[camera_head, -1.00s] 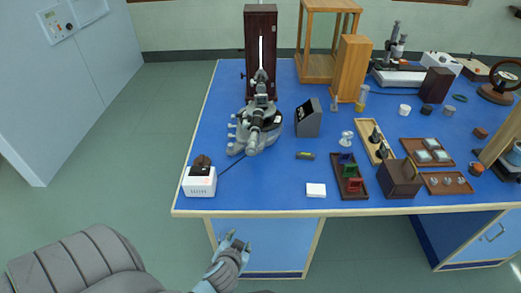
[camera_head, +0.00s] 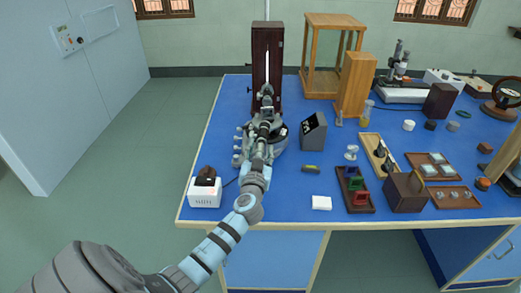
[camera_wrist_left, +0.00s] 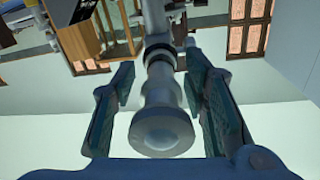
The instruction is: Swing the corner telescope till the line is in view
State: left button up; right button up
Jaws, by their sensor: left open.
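The spectrometer (camera_head: 281,131) stands on the blue bench, in front of the tall dark wooden lamp housing (camera_head: 268,60) with a bright vertical slit. My left gripper (camera_head: 263,140) reaches over the bench onto the near side of the spectrometer, and my forearm hides much of it. In the left wrist view, the corner telescope (camera_wrist_left: 161,100) points its round eyepiece end at the camera. It lies between the two spread fingers of my left gripper (camera_wrist_left: 158,72), with a gap on each side. My right gripper is not in view.
A grey display box (camera_head: 314,131) stands just right of the spectrometer. A white power box (camera_head: 205,190) sits at the bench's front left corner. A white card (camera_head: 321,203) and a tray of coloured holders (camera_head: 355,190) lie at the front edge.

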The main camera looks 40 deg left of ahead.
pick_arm(q)
jog(key=shift+w+a, duration=0.25)
jog(key=shift+w, duration=0.15)
jog(key=shift+s, duration=0.1)
grip_shut()
jog(key=a+h, duration=0.1)
jog(key=s+a+m+t+h+b, duration=0.1)
jog(key=s+a+m+h+b, duration=0.1)
jog(key=a, duration=0.1)
jog(key=shift+a+t, duration=0.1)
jog(key=shift+t, duration=0.2)
jog(key=shift+c, duration=0.2)
grip_release()
jog(key=shift+o, duration=0.2)
